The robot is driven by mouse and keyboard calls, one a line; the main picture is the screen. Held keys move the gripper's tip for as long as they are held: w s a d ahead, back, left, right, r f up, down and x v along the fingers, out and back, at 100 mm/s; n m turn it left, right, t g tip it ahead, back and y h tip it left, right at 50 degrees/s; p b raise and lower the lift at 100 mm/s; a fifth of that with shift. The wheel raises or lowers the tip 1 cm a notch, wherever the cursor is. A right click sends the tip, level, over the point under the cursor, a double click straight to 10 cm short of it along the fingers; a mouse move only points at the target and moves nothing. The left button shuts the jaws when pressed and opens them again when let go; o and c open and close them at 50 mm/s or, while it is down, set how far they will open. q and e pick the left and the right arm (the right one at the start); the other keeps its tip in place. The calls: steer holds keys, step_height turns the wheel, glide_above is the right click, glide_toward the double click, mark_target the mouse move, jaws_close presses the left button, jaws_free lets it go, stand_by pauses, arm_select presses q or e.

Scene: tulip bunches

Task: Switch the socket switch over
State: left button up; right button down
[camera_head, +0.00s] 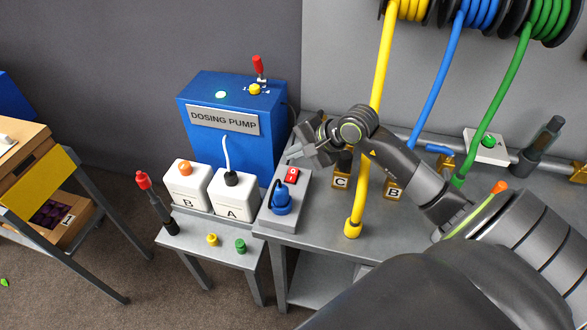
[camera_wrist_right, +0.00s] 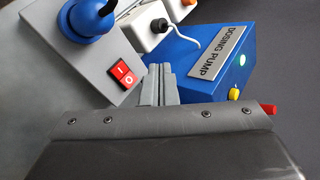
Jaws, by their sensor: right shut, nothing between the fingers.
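The socket switch is a red rocker (camera_head: 292,174) marked I and O on a grey socket box (camera_head: 284,212), with a blue plug (camera_head: 281,201) beside it. The rocker also shows in the right wrist view (camera_wrist_right: 122,76); I cannot tell for certain which half is pressed. My right gripper (camera_head: 296,154) is shut and empty, just beyond the switch. In the right wrist view its fingertips (camera_wrist_right: 158,70) are right of the rocker, apart from it in the picture. My left gripper is not in view.
The blue dosing pump (camera_head: 232,150), with a lit lamp (camera_head: 221,95), stands behind the switch. White canisters B (camera_head: 186,185) and A (camera_head: 233,196) are to its left. A yellow hose (camera_head: 360,190) hangs to the right, near my right arm. Bare bench (camera_head: 315,222) lies right of the box.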

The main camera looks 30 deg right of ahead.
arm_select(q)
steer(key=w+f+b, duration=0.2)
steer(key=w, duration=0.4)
arm_select(e)
glide_above(297, 174)
steer(key=s+a, duration=0.1)
steer(key=a, duration=0.1)
steer(key=f, duration=0.4)
steer(key=shift+s+d+f, duration=0.1)
steer(key=shift+d+f, duration=0.1)
steer(key=f+b, duration=0.1)
steer(key=f, duration=0.1)
steer(key=w+d+f+b, duration=0.1)
steer(key=shift+f+b, duration=0.15)
steer(key=shift+b, duration=0.15)
steer(key=shift+d+f+b, duration=0.1)
steer(key=shift+f+b, duration=0.1)
steer(key=shift+b, duration=0.15)
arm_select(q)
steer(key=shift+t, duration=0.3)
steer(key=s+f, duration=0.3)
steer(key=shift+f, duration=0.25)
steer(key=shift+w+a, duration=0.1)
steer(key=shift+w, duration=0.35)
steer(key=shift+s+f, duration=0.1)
arm_select(e)
steer(key=shift+f, duration=0.1)
